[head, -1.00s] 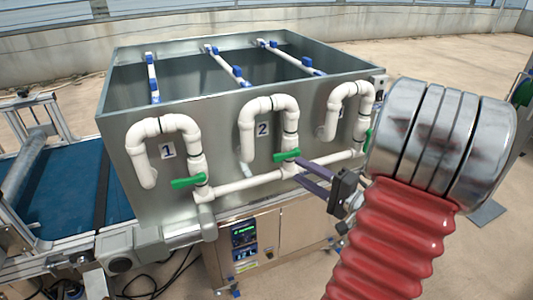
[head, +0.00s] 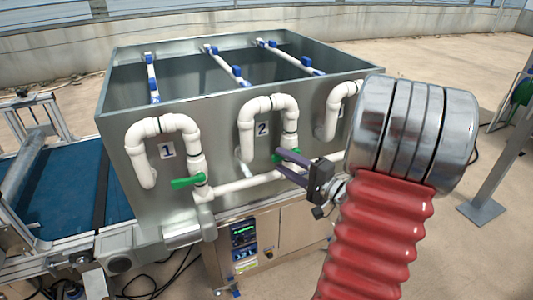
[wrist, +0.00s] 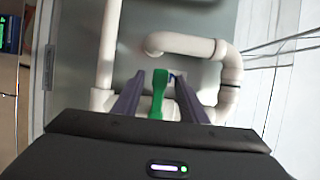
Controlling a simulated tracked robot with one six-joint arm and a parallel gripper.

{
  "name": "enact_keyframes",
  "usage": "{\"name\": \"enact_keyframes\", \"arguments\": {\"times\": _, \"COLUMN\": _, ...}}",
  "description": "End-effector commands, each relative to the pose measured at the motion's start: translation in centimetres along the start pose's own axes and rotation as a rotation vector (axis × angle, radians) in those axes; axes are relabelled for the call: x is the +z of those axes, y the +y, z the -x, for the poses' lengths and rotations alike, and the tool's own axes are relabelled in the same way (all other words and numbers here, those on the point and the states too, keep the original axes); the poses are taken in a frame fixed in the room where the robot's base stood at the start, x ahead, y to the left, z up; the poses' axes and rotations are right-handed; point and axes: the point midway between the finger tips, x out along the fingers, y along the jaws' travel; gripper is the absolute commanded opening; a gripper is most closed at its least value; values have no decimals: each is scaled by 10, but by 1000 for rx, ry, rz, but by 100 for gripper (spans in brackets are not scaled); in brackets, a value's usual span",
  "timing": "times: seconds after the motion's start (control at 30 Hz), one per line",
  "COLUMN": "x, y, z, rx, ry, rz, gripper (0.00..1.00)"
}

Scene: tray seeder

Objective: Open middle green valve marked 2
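The middle valve's green handle (head: 277,158) sits on the white pipe below the label "2" (head: 262,129). It lies across the pipe, roughly level, like the handle of valve 1 (head: 187,182). My gripper (head: 280,160) is open at this handle, its two purple fingers reaching in from the right and hiding part of it. In the wrist view the green handle (wrist: 158,95) stands between the two fingers, with a visible gap to each. The third valve is hidden behind my arm.
The metal tank (head: 215,107) carries white pipe loops close around the handle. A lower white pipe (head: 245,184) runs along its front. A blue conveyor (head: 60,190) is at the left, and a grey post (head: 495,165) stands at the right.

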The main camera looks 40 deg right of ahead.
Motion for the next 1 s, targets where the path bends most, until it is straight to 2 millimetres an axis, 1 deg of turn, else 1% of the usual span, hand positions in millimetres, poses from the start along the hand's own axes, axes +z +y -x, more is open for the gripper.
{"name": "enact_keyframes", "arguments": {"times": 0.03, "x": 0, "y": 0, "z": -7, "rx": 1, "ry": -2, "rz": 0, "gripper": 39}}
{"name": "enact_keyframes", "arguments": {"times": 0.3, "x": 1, "y": 0, "z": -41, "rx": 0, "ry": -2, "rz": 0, "gripper": 39}}
{"name": "enact_keyframes", "arguments": {"times": 0.53, "x": 0, "y": 1, "z": -66, "rx": 1, "ry": -2, "rz": 0, "gripper": 39}}
{"name": "enact_keyframes", "arguments": {"times": 0.7, "x": 0, "y": 0, "z": -73, "rx": 0, "ry": 1, "rz": -1, "gripper": 39}}
{"name": "enact_keyframes", "arguments": {"times": 0.93, "x": 0, "y": 0, "z": -73, "rx": 0, "ry": 1, "rz": -1, "gripper": 39}}
{"name": "enact_keyframes", "arguments": {"times": 0.97, "x": 0, "y": 0, "z": -73, "rx": 0, "ry": 2, "rz": -1, "gripper": 38}}
{"name": "enact_keyframes", "arguments": {"times": 1.0, "x": 0, "y": 0, "z": -73, "rx": 0, "ry": 1, "rz": -1, "gripper": 35}}
